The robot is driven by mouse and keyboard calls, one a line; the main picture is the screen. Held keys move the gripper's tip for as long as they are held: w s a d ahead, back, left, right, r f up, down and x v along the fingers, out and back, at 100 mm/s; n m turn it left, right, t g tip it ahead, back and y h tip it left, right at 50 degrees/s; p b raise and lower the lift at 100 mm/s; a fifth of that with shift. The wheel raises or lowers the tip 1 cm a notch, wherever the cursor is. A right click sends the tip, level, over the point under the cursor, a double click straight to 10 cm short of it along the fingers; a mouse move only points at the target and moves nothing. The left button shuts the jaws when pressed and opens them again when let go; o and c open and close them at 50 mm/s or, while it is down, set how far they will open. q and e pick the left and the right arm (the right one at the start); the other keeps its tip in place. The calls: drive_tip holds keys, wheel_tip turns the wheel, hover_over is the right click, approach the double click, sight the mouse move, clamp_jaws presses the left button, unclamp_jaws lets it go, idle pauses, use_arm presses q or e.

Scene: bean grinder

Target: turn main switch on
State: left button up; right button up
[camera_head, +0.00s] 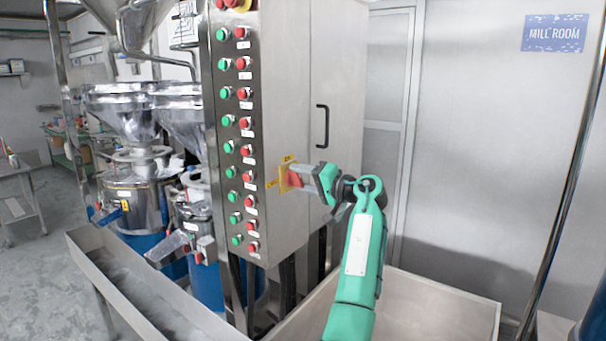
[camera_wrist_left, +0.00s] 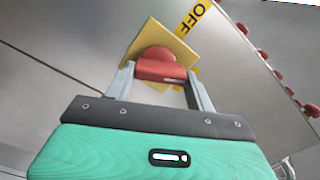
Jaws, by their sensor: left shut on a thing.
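The main switch is a red rotary knob (camera_head: 293,179) on a yellow plate (camera_head: 284,171), on the side face of the steel control cabinet (camera_head: 285,95). In the left wrist view the red knob (camera_wrist_left: 160,68) sits between the two grey fingers, in front of the yellow plate (camera_wrist_left: 150,38). A yellow label reading OFF (camera_wrist_left: 196,17) is beside the plate. My left gripper (camera_head: 298,177) is shut on the red knob, reaching it from the right. The gripper partly hides the knob in the head view. My right gripper is not in view.
Green and red buttons (camera_head: 233,122) line the cabinet's front face. A black door handle (camera_head: 322,126) stands out above my left gripper. Steel grinders (camera_head: 130,190) stand at left, and a steel trough (camera_head: 95,240) runs in front of them. A steel bin (camera_head: 440,305) lies below my arm.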

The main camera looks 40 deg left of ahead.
use_arm(q)
drive_tip(key=m+p, duration=0.3)
drive_tip(key=m, duration=0.2)
drive_tip(key=shift+w, duration=0.15)
drive_tip(key=shift+m, duration=0.3)
idle(0.3)
drive_tip(key=o, duration=1)
